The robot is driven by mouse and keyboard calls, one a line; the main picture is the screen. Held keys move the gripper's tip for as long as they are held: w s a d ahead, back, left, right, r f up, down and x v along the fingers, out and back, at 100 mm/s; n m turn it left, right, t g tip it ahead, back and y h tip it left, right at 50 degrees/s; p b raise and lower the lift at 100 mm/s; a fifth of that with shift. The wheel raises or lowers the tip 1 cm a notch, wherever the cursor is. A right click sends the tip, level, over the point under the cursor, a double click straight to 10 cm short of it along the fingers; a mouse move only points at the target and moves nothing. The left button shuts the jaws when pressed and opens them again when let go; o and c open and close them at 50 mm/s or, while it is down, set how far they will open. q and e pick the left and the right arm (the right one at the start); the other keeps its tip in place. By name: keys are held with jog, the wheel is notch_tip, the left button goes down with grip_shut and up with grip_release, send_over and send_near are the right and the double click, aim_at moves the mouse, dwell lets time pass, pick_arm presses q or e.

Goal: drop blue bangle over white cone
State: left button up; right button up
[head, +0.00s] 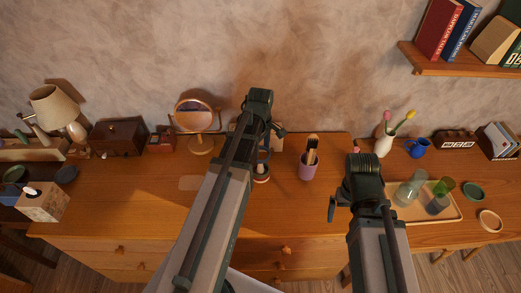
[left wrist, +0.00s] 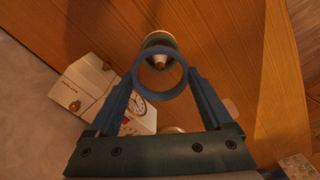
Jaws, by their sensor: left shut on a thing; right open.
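My left gripper (left wrist: 162,82) is shut on the blue bangle (left wrist: 161,97), gripping it from both sides between its fingertips. In the left wrist view the cone (left wrist: 160,42) stands just beyond the bangle, pale with a dark green band around it. Its tip shows inside the far part of the bangle's opening, off centre. I cannot tell the height gap between them. In the head view the cone (head: 261,173) stands on the dresser just below my left gripper (head: 266,148). My right gripper (head: 350,193) is open and empty over the dresser's right part; its fingertips are mostly hidden.
A white clock (left wrist: 136,108) is near the cone by the wall. A purple cup with brushes (head: 308,170) stands right of the cone, a round mirror (head: 194,115) left. A tray (head: 450,208) with glasses lies beside my right gripper. The dresser's front left is mostly clear.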

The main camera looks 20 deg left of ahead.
pick_arm(q)
jog(key=shift+f+b, duration=1.8)
jog(key=shift+f, duration=0.4)
jog(key=o, duration=1.1)
jog(key=shift+r, duration=0.2)
jog(key=shift+r+p, duration=3.9)
jog(key=shift+p, duration=0.15)
jog(key=shift+f, duration=0.1)
notch_tip(320, 180, down, 6)
jog(key=b, duration=0.6)
